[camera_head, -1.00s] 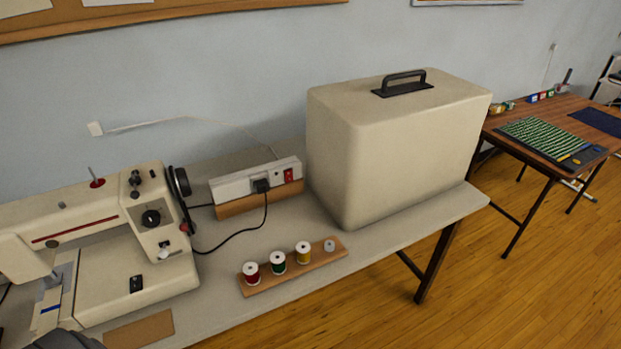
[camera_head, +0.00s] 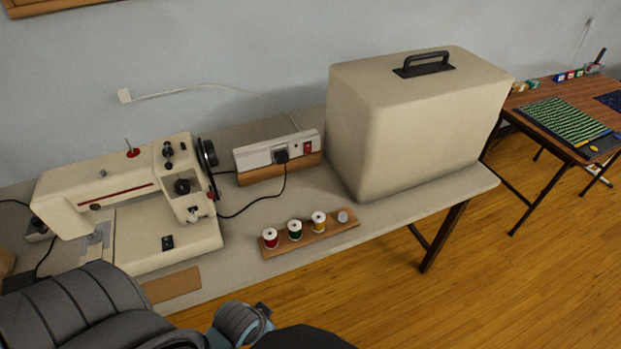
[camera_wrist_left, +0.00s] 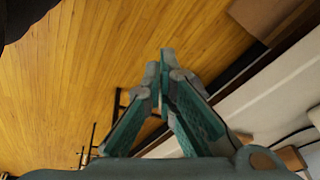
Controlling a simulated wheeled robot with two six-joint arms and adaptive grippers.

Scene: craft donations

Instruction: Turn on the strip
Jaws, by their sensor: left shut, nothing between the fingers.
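The power strip (camera_head: 262,151) is a white bar mounted on a wooden block, standing on the sewing table near the wall. Its red switch (camera_head: 308,146) is at the right end, and a black plug (camera_head: 281,156) sits in it left of the switch. I cannot tell the switch's position. My left arm enters the head view at the bottom left, in front of the table; its fingertips are not clear there. In the left wrist view my left gripper (camera_wrist_left: 165,65) is shut and empty, with floor and the table edge behind it. My right gripper is not in view.
A sewing machine (camera_head: 135,200) stands left of the strip and a large beige case (camera_head: 415,120) right of it. A rack of thread spools (camera_head: 325,232) lies in front, near the table edge. A black cord crosses the tabletop between them. A second table (camera_head: 545,93) stands far right.

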